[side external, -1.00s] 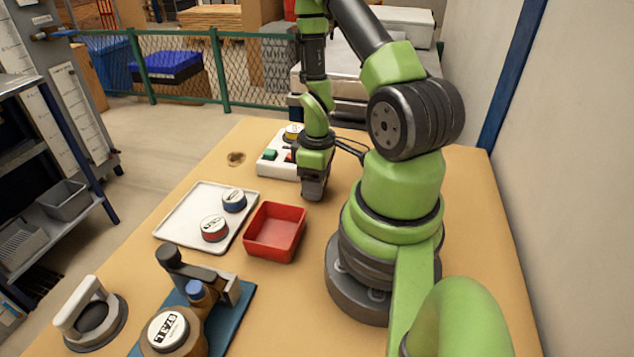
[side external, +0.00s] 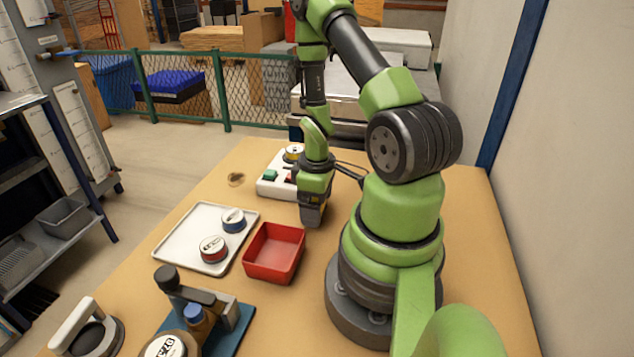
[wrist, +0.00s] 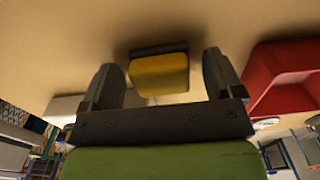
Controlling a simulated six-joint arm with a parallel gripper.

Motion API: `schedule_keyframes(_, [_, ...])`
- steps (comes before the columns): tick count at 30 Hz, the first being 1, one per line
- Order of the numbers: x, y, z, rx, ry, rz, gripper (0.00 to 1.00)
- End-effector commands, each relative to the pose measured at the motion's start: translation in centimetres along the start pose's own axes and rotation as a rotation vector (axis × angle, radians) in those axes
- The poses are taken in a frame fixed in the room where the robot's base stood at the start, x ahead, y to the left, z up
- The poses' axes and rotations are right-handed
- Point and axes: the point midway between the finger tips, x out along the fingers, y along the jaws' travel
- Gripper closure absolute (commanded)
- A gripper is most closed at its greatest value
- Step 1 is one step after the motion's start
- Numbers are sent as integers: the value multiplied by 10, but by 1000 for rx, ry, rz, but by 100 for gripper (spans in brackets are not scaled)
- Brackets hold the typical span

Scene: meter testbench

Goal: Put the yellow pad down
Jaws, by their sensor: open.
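The yellow pad (wrist: 160,73) shows in the wrist view, with a dark strip along its upper edge. It lies between the two fingers of my gripper (wrist: 161,78), with a visible gap on its right and only a slim one on its left. The fingers are open. In the side external view my gripper (side external: 312,217) points down low over the tan table, behind and to the right of the red bin. The pad cannot be made out clearly there. Whether the pad touches the table is hard to tell.
The red bin (side external: 274,268) stands close to my gripper. A white tray (side external: 182,243) holds a red-banded meter (side external: 213,248) and a blue-banded meter (side external: 233,219). A white button box (side external: 268,189) stands behind. A blue-based fixture (side external: 232,332) is in front. The table's right side is bare.

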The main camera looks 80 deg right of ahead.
Motion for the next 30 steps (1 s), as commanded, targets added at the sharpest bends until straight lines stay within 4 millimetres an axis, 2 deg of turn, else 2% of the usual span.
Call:
schedule_keyframes(15, [-85,1,-1,-1,7,5,14])
schedule_keyframes(24, [-115,0,0,1,3,3,14])
schedule_keyframes(28, [-129,-5,-8,12,25,21,14])
schedule_keyframes(30, [-146,-14,-18,34,61,42,14])
